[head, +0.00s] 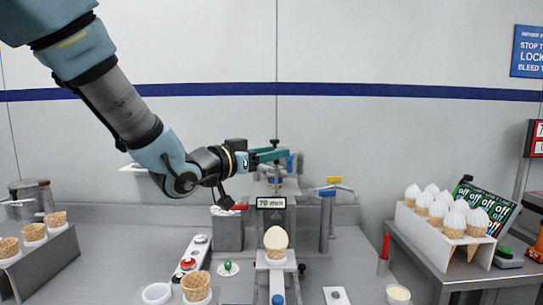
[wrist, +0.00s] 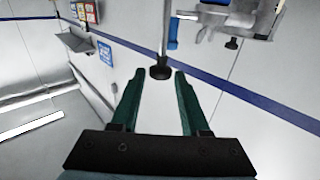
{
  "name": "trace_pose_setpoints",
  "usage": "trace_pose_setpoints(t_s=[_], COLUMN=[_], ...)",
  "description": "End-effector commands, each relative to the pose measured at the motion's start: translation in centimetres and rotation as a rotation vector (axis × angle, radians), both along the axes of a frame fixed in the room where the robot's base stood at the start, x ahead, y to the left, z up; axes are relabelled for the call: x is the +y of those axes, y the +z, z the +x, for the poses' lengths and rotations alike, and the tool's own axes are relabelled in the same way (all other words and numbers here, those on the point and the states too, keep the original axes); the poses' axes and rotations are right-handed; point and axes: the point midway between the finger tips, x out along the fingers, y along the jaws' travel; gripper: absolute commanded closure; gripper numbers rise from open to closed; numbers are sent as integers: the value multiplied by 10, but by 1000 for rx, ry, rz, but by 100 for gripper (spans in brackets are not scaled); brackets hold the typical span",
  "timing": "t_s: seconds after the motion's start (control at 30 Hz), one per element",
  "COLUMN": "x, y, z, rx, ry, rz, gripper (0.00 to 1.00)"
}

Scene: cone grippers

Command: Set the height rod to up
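The height rod is a thin grey rod with a black knob (head: 275,142) on top, above the machine behind the "70 mm" label (head: 271,202). In the wrist view the rod (wrist: 164,30) and its black knob (wrist: 160,72) show between the tips of my two green fingers. My gripper (head: 272,154) comes from the left at about the knob's height. In the wrist view my gripper (wrist: 159,75) is open, with a gap on both sides of the knob. I cannot tell how deep the knob lies between the fingers. The rod's lower part is partly hidden.
A filled cone (head: 276,240) stands under the label. A rack of filled cones (head: 432,232) stands at right.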

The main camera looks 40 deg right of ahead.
Motion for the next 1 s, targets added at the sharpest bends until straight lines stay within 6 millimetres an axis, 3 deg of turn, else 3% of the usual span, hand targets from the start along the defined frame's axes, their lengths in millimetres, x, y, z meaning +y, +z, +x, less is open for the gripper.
trace_pose_setpoints(t_s=[0.13,0.47,1.0], x=[0,6,96], y=[-1,-2,-2], z=[0,0,-9], rx=[1,0,-2], ry=[0,1,2], rz=[2,3,2], gripper=[38,38,38])
